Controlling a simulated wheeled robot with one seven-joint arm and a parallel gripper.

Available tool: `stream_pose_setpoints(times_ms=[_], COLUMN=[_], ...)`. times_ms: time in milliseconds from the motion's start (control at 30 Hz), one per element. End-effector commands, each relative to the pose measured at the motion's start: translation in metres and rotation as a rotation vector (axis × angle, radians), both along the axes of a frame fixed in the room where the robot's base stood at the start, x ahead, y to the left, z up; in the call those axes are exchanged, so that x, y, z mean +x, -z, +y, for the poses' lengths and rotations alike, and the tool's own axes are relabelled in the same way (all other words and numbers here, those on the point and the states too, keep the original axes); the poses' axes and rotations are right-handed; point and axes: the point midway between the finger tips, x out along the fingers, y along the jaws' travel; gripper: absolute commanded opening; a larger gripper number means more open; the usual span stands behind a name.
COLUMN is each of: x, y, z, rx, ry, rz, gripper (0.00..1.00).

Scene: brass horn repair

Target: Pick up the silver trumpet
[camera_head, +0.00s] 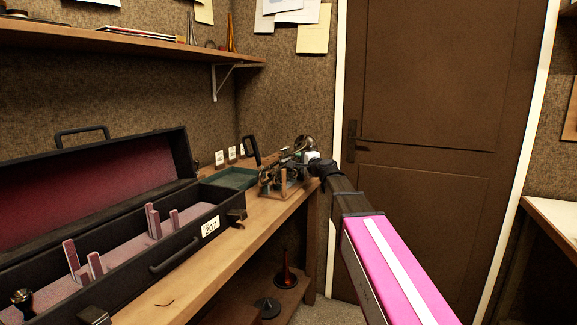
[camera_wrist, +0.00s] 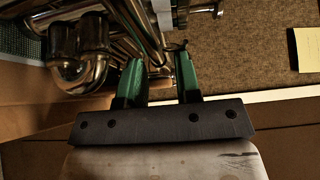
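The trumpet (camera_head: 288,161) sits on a wooden stand (camera_head: 286,187) at the far end of the bench. In the head view it looks dark and brassy, partly hidden by my arm's end. In the wrist view its shiny tubing (camera_wrist: 88,72) fills the upper left, warm-toned in this light. My gripper (camera_head: 316,164) is right beside the trumpet. In the wrist view its two green fingertips (camera_wrist: 160,62) are apart, with some tubing showing beyond and between them. I cannot tell whether the fingers touch it.
A large open black case (camera_head: 190,247) with a red lining and tag 207 takes up the bench's near part. A brown door (camera_head: 430,120) is at the right. A shelf (camera_head: 130,43) hangs above the bench.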

Motion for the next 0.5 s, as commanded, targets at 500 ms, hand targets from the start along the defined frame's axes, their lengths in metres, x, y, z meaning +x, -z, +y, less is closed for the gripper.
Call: stream_pose_setpoints(times_ms=[500], x=[0.030], y=[0.000], z=[0.018], rx=[0.000], ry=[0.000], rz=[0.000], gripper=[0.21])
